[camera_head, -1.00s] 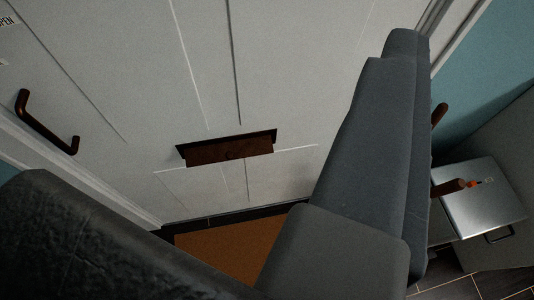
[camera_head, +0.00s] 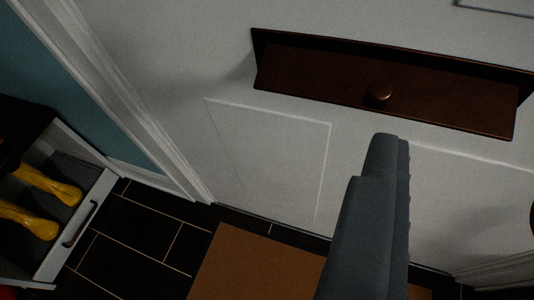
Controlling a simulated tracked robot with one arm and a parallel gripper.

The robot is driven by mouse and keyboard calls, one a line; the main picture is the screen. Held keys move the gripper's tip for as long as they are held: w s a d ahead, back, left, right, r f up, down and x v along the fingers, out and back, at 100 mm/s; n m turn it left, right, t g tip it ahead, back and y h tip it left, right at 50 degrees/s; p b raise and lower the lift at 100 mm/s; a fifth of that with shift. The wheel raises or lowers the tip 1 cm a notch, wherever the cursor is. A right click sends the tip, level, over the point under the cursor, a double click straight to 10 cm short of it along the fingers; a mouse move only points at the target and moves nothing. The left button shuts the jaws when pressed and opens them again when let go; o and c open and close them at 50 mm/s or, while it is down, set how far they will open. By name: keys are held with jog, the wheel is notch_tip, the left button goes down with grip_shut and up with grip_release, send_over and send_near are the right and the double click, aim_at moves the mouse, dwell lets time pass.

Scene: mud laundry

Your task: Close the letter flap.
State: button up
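The letter flap (camera_head: 320,78) is a dark brown panel with a round knob (camera_head: 380,91), set in the white door (camera_head: 180,60) at the upper right. It stands tilted out from its dark frame, with a wedge-shaped gap at its left end, so it is open. My gripper (camera_head: 388,140) shows as one narrow dark grey shape rising from the bottom edge. Its tip is just below the flap's lower edge in the picture, below the knob. I see no contact, but the depth between them is unclear. I cannot make out two separate fingers, and nothing held shows.
An orange-brown mat (camera_head: 245,262) lies on dark floor tiles (camera_head: 130,235) below the door. At the left, an open drawer (camera_head: 75,235) holds yellow boots (camera_head: 45,185). A white door frame (camera_head: 130,90) borders a teal wall (camera_head: 90,90).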

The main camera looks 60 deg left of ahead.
notch_tip(320, 180, down, 3)
jog(key=s+a, duration=0.1)
jog(key=b, duration=0.2)
send_near(382, 92)
jog(key=shift+g+y, duration=0.3)
jog(key=x, duration=0.7)
jog(key=shift+w, duration=0.5)
jog(key=shift+f, duration=0.1)
grip_shut()
